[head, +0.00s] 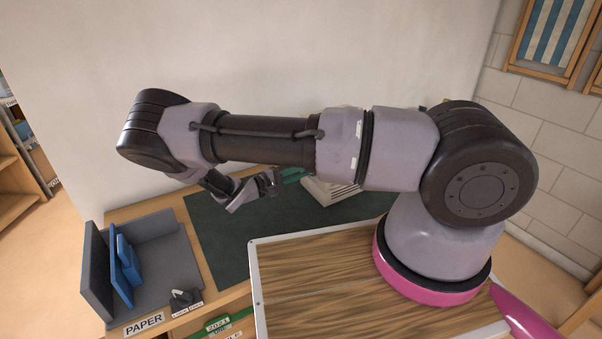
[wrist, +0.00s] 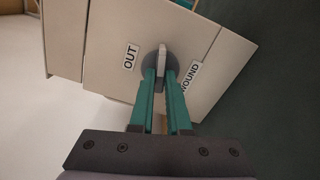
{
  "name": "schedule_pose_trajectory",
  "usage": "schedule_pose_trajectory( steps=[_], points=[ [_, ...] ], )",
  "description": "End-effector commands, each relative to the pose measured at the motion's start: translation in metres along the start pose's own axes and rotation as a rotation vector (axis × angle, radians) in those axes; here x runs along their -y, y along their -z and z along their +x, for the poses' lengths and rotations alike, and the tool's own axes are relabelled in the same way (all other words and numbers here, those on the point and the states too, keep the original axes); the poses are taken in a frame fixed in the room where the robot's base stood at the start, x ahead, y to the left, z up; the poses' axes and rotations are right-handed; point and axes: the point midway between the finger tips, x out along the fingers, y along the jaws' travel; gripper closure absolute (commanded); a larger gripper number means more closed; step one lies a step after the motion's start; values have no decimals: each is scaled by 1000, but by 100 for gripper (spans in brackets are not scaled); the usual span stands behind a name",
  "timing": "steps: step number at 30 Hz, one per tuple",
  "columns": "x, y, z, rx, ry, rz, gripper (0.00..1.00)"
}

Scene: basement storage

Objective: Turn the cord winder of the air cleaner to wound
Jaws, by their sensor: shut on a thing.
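The air cleaner (wrist: 205,45) is a pale box, and its face with the cord winder fills the upper wrist view. In the head view the air cleaner (head: 335,192) is partly hidden behind my arm. The cord winder (wrist: 162,53) is a light bar on a dark round base. An OUT label (wrist: 130,57) lies to its left and a WOUND label (wrist: 189,79) to its lower right. My gripper (wrist: 163,72) is shut on the cord winder, teal fingers on either side of the bar. The bar runs roughly up and down in the wrist view, between the labels.
A dark green mat (head: 230,235) lies under the air cleaner. A grey holder (head: 165,262) with blue pieces stands at left, behind a PAPER label (head: 144,325) and a small dark lever (head: 183,297). A wood-topped surface (head: 320,285) is in front. The wall rises close behind.

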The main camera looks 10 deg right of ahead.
Motion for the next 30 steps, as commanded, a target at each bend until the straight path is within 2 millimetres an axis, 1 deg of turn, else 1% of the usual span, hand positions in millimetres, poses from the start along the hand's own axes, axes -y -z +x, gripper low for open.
schedule_pose_trajectory(
  steps=[30],
  points=[
    [-1, -1, 0, -2, 0, 962, 100]
  ],
)
